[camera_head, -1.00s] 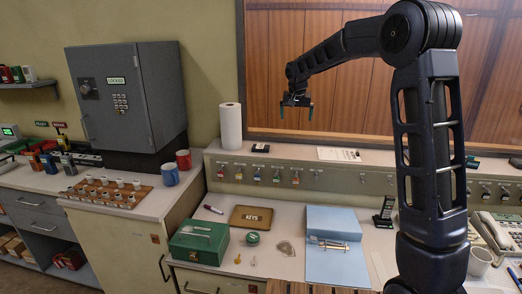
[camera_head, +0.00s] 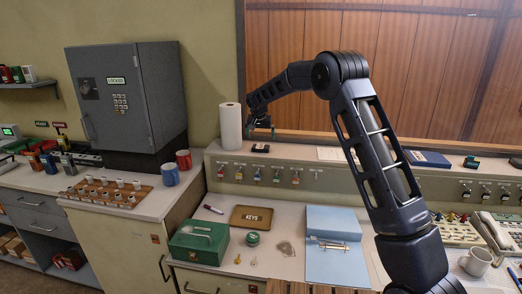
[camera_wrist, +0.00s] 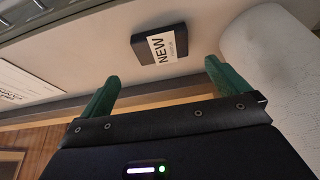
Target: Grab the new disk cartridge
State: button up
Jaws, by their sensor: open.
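The new disk cartridge (camera_wrist: 146,45) is a small black block with a white label reading NEW. It lies on the console's upper ledge and also shows in the head view (camera_head: 260,148), right of the paper roll. My gripper (camera_head: 261,128) hangs above the cartridge, apart from it. In the wrist view my gripper (camera_wrist: 160,74) has its two green fingers spread wide and empty, with the cartridge in line with the gap between them.
A white paper roll (camera_head: 230,126) stands upright close to the left of my gripper; it also shows in the wrist view (camera_wrist: 270,50). A printed sheet (camera_head: 330,153) lies on the ledge to the right. Small coloured keys (camera_head: 257,173) hang on the panel below.

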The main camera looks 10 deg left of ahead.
aim_at(261, 146)
jog(key=shift+a+x, duration=0.2)
jog(key=shift+x, duration=3.55)
jog(key=shift+s, duration=0.15)
jog(key=c, duration=1)
